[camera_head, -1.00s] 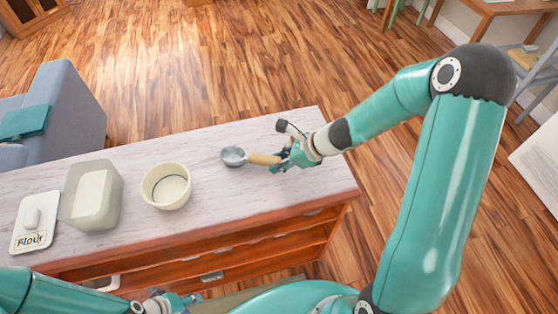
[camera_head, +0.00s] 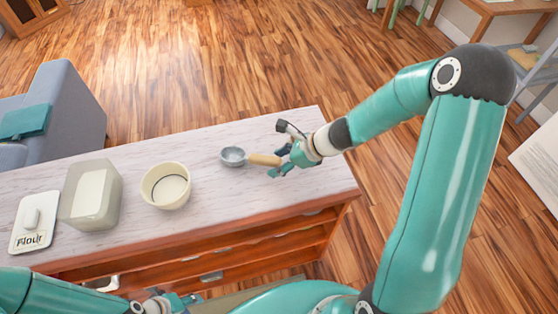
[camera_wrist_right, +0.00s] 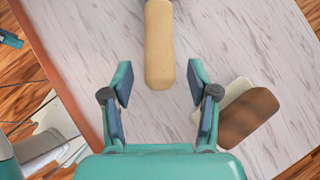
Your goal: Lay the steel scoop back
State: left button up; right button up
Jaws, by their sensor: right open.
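The steel scoop (camera_head: 233,156) lies on the pale counter top, its round bowl to the left and its wooden handle (camera_head: 263,159) pointing right. My right gripper (camera_head: 279,161) is at the handle's end in the head view. In the right wrist view the handle (camera_wrist_right: 159,45) reaches toward the gap between the open fingers (camera_wrist_right: 160,88), with its end between or just beyond the fingertips, and neither finger touches it. The scoop's bowl is out of the wrist view. My left gripper (camera_head: 178,300) is low at the bottom edge; its fingers are too small to read.
A cream bowl (camera_head: 166,186) stands left of the scoop. Further left are a clear flour bin (camera_head: 91,195) with white contents and a white lid labelled Flour (camera_head: 34,223). Bare counter lies around the scoop.

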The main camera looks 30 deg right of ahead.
jog(key=p+v, duration=0.5)
jog(key=v, duration=0.3)
jog(key=shift+p, duration=0.35)
dwell(1.1)
jog(key=shift+r, duration=0.1)
dwell(0.3)
jog(key=v, duration=1.1)
jog(key=shift+s+d+r, duration=0.2)
jog(key=shift+r, duration=0.1)
